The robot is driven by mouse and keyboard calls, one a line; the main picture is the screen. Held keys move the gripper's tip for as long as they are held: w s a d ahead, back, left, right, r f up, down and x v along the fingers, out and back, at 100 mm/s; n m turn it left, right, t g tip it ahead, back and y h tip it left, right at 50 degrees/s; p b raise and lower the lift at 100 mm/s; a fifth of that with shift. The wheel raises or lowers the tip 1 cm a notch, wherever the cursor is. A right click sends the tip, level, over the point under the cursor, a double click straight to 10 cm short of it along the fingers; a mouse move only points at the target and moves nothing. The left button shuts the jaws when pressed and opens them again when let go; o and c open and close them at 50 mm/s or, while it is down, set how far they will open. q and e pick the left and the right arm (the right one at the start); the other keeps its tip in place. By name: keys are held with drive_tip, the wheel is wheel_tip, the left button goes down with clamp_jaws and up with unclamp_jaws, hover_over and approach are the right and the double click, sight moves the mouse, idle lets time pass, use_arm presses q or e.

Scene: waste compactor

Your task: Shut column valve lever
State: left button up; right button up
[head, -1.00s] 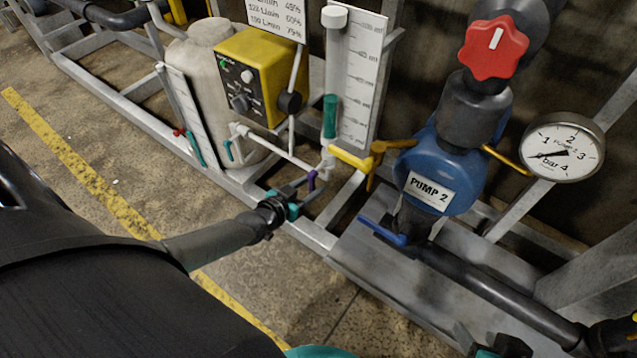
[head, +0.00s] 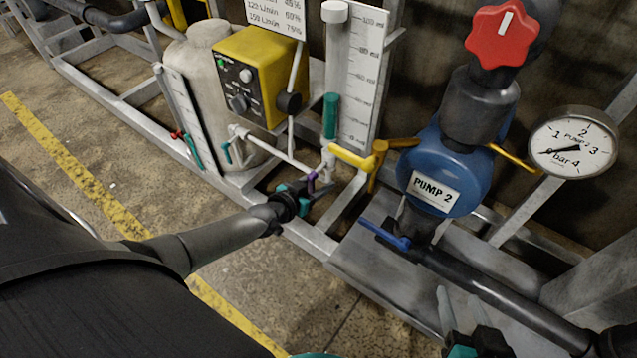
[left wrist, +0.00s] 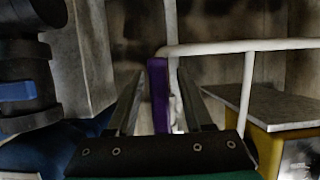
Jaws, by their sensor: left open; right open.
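A small purple lever (head: 311,182) sits on white piping below the graduated column (head: 357,75). In the left wrist view the purple lever (left wrist: 159,95) stands upright between my open fingers, with a gap visible on each side. My left gripper (head: 308,190) is open at this lever, and its dark wrist partly hides the fingers in the head view. The column also has a green handle (head: 331,116) and a yellow handle (head: 352,157) near its foot. My right gripper (head: 462,318) is open and empty at the bottom edge, away from the column.
A yellow dosing pump box (head: 262,75) and a pale tank (head: 205,85) stand left of the column. The blue PUMP 2 body (head: 445,170), a blue lever (head: 385,234) and a gauge (head: 574,142) are to the right. A grey metal frame (head: 310,238) runs along the front.

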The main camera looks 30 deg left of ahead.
use_arm(q)
drive_tip(key=shift+c, duration=0.3)
clamp_jaws()
idle(1.1)
